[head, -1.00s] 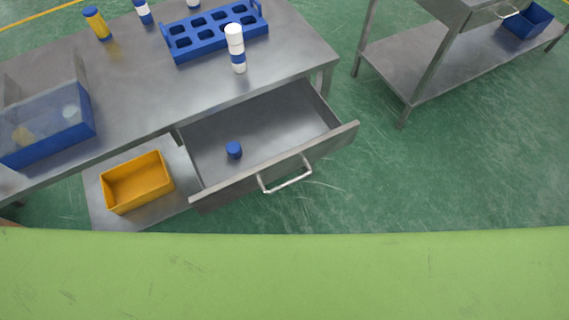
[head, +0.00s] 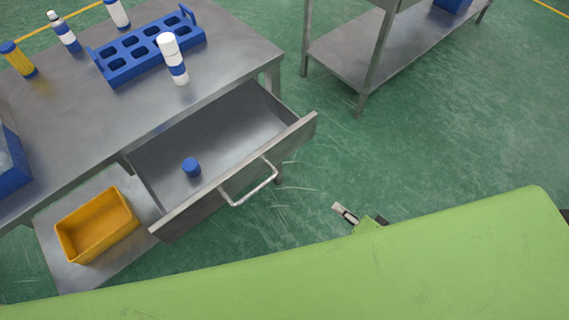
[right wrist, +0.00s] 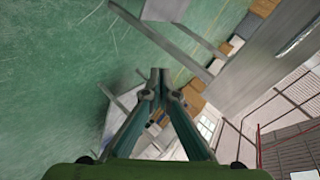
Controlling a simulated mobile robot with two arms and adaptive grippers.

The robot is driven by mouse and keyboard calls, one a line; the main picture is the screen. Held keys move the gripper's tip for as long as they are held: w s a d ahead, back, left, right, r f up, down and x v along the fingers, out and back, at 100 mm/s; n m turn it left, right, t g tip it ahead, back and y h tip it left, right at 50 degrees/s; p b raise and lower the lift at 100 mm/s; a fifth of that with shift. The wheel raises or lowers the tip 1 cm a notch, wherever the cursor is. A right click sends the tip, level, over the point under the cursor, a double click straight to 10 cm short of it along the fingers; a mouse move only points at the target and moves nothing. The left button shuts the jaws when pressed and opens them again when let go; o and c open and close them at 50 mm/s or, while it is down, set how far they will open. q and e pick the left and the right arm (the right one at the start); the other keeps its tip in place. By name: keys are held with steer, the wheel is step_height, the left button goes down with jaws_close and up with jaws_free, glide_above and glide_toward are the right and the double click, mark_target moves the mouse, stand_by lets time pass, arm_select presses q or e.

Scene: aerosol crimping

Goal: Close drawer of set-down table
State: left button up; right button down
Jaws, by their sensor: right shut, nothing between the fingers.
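The drawer (head: 240,185) of the steel table (head: 225,62) is pulled well out. Its bar handle (head: 250,185) is on the front panel, and a small blue cap (head: 191,167) lies inside. My right gripper (head: 341,209) shows just past the edge of my green body, right of and apart from the handle. In the right wrist view its fingers (right wrist: 160,72) meet at the tips with nothing between them. My left gripper is not in view.
On the tabletop are a blue rack (head: 150,48), a white bottle with a blue band (head: 172,58) and other bottles. An orange bin (head: 97,225) sits on the lower shelf. A second steel table (head: 345,50) stands at upper right. Green floor between is clear.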

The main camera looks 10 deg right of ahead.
mark_target(277, 155)
steer(key=w+a+r+m+t+y+b, duration=0.1)
steer(key=a+r+m+y, duration=0.15)
steer(key=r, duration=0.45)
steer(key=a+r+m+t+y, duration=0.1)
steer(key=a+r, duration=0.3)
steer(key=r, duration=0.3)
arm_select(q)
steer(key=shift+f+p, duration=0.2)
steer(key=shift+p, duration=0.4)
arm_select(e)
steer(key=x, duration=0.9)
steer(key=r+x, duration=0.1)
steer(key=x, duration=0.4)
steer(key=shift+w, duration=0.15)
